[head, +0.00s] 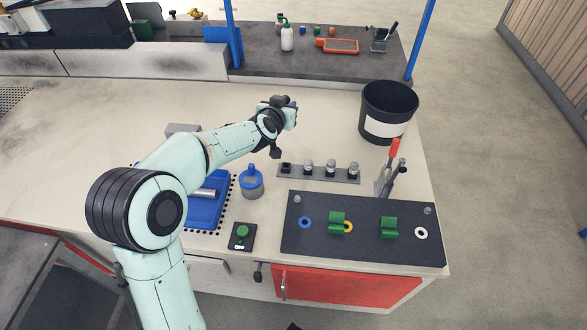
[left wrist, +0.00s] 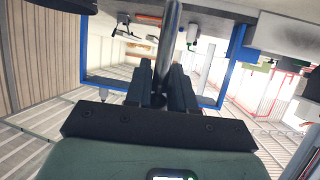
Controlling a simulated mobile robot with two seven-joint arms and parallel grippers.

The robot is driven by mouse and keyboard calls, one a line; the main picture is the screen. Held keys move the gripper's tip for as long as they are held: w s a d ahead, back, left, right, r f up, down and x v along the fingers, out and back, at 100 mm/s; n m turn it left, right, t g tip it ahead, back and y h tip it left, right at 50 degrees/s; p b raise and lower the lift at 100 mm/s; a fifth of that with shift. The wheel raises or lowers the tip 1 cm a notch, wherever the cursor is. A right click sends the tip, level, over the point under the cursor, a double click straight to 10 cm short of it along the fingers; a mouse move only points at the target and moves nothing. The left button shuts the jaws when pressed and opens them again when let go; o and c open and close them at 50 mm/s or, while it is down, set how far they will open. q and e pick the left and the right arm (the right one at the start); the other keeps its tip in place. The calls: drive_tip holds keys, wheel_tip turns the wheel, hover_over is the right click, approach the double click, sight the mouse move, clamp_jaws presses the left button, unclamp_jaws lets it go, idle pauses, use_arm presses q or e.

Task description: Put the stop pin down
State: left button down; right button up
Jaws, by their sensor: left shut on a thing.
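My left gripper (head: 288,108) is above the worktop, left of the black bin, with its fingers largely turned away in the head view. In the left wrist view my left gripper (left wrist: 162,85) is shut on a bare metal rod, the stop pin (left wrist: 170,38). The pin sticks out from between the two dark fingers toward the top of the picture. Its far end is cut off there, and I cannot make out the pin in the head view. My right gripper is not in view.
A grey strip with several small fittings (head: 318,174) lies in front of the gripper. A dark plate (head: 310,247) with green blocks, a red-handled clamp (head: 393,155), a black bin (head: 389,103), a blue-topped pot (head: 252,184) and a blue tray (head: 208,213) stand around. Worktop behind the strip is clear.

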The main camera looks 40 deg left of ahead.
use_arm(q)
drive_tip(key=shift+a+f, duration=0.15)
drive_tip(key=shift+f, duration=0.15)
wheel_tip(320, 180, down, 4)
drive_tip(key=b, duration=0.3)
drive_tip(key=shift+a+r, duration=0.15)
drive_tip(key=shift+r, duration=0.05)
wheel_tip(320, 180, down, 16)
drive_tip(key=b, duration=0.9)
drive_tip(key=shift+r, duration=0.25)
drive_tip(key=shift+f, duration=0.15)
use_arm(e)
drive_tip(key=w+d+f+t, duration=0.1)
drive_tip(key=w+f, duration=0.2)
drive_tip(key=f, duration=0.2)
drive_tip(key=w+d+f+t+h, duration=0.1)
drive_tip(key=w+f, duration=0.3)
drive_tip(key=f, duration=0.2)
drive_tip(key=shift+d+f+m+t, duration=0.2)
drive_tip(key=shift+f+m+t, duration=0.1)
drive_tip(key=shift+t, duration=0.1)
use_arm(q)
drive_tip(key=shift+f, duration=0.15)
drive_tip(key=c, duration=1)
unclamp_jaws()
drive_tip(key=shift+o, duration=0.2)
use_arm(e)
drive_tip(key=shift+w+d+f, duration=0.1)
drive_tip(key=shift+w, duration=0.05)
